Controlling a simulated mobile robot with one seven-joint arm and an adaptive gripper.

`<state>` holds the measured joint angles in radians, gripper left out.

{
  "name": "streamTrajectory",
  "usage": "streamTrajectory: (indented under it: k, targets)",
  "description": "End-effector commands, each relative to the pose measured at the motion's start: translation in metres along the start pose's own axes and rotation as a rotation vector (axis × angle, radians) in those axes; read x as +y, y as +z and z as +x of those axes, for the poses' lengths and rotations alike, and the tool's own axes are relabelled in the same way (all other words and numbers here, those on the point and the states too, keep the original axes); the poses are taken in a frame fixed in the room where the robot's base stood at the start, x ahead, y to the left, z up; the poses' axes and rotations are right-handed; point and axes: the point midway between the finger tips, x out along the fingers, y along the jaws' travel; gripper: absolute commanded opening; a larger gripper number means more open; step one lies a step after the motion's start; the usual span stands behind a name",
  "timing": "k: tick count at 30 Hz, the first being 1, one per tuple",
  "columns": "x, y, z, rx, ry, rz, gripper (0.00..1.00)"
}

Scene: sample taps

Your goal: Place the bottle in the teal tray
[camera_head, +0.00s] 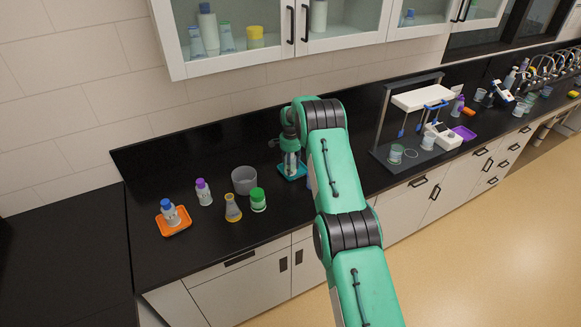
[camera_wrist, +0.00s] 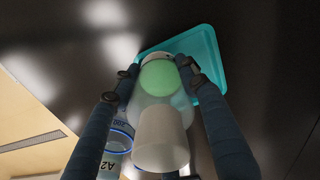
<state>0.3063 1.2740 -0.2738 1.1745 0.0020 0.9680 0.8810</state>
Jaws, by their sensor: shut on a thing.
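The teal tray (camera_head: 283,174) lies on the black counter, partly hidden by my gripper and arm. It also shows in the wrist view (camera_wrist: 207,43), behind the fingertips. My gripper (camera_wrist: 160,70) is shut on a pale bottle (camera_wrist: 160,138), which has a white cylindrical part and a light green round area. In the head view my gripper (camera_head: 291,150) points down at the tray, with the bottle (camera_head: 292,164) below it, mostly hidden. The bottle overlaps the tray in both views; I cannot tell whether it touches the tray floor.
A marked clear beaker (camera_wrist: 117,148) stands close beside the held bottle. Left of the tray are a green-lidded jar (camera_head: 258,200), a grey container (camera_head: 244,180), a flask (camera_head: 232,208), a purple-capped bottle (camera_head: 203,192) and an orange tray (camera_head: 174,222) holding a blue-capped bottle (camera_head: 169,212).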

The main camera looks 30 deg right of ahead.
Motion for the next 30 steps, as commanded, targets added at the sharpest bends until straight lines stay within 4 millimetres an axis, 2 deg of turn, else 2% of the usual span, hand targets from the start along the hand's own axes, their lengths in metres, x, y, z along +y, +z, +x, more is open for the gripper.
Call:
streamTrajectory:
  k: [11, 12, 15, 30]
  targets:
    - [0.0001, 0.0, 0.0073, 0.0, 0.0, 0.0, 0.15]
    - [0.0002, 0.0001, 0.0079, 0.0, 0.001, 0.0, 0.45]
    - [0.0001, 0.0001, 0.0069, 0.0, 0.0, 0.0, 0.62]
    - [0.0, 0.0, 0.0014, 0.0, 0.0, 0.0, 0.62]
